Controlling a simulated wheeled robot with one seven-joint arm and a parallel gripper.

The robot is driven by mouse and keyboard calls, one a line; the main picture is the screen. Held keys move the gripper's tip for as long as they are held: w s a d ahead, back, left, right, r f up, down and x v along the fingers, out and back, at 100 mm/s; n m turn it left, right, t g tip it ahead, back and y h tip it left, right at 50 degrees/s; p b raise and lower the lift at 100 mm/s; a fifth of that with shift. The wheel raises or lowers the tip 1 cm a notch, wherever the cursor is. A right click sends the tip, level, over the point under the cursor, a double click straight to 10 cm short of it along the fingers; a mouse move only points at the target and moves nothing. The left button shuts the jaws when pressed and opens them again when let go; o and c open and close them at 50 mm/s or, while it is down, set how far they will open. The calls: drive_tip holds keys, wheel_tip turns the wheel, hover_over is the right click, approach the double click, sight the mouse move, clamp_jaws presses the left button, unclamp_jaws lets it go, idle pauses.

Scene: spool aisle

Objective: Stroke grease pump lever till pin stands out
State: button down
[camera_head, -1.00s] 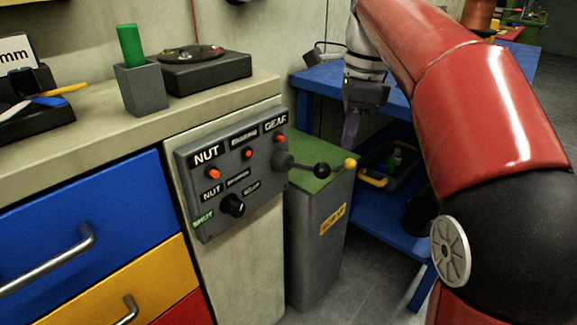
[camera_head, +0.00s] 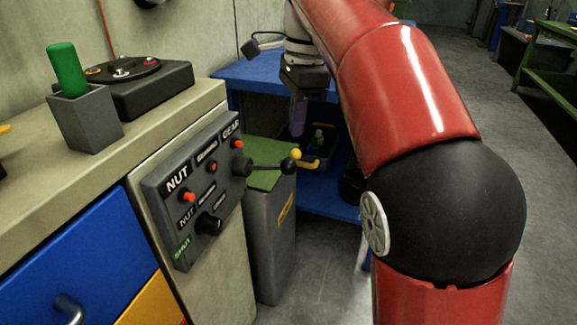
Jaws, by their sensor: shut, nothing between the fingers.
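The dark grey pump panel (camera_head: 160,190) is on the front of the cabinet at the left. It carries red pins by the labels NUT (camera_head: 189,196) and GEAR (camera_head: 236,143), with another (camera_head: 213,167) between them. How far each pin stands out is hard to tell. A black selector knob (camera_head: 208,225) sits below, near a green SHUT label. The lever (camera_head: 265,166) sticks out from the panel's right side and ends in a black ball; a yellow ball (camera_head: 296,154) shows just behind it. My gripper (camera_head: 298,116) is shut and empty, pointing down beyond the lever, apart from it.
A grey bin with a green top (camera_head: 270,230) stands right of the panel. A blue bench (camera_head: 255,72) is behind, with a dark tub (camera_head: 322,150) on its lower shelf. A grey holder (camera_head: 85,120) with a green handle stands on the counter.

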drive_tip(key=shift+s+a+f+b, duration=0.1)
drive_tip(key=shift+a+f+b, duration=0.05)
drive_tip(key=shift+f+b, duration=1.25)
drive_tip(key=shift+a+f+b, duration=0.15)
drive_tip(key=shift+f+b, duration=0.7)
drive_tip(key=shift+f, duration=1.05)
drive_tip(key=shift+f+b, duration=1.4)
drive_tip(key=shift+f, duration=0.85)
drive_tip(key=shift+r, duration=0.1)
drive_tip(key=d+r+p, duration=0.1)
drive_tip(key=d+p, duration=0.2)
wheel_tip(320, 180, up, 8)
drive_tip(key=p, duration=0.2)
hover_over(293, 170)
drive_tip(key=w+d, duration=0.3)
drive_tip(key=d, duration=0.1)
drive_tip(key=shift+s+a+f, duration=0.1)
drive_tip(key=shift+s+a, duration=0.05)
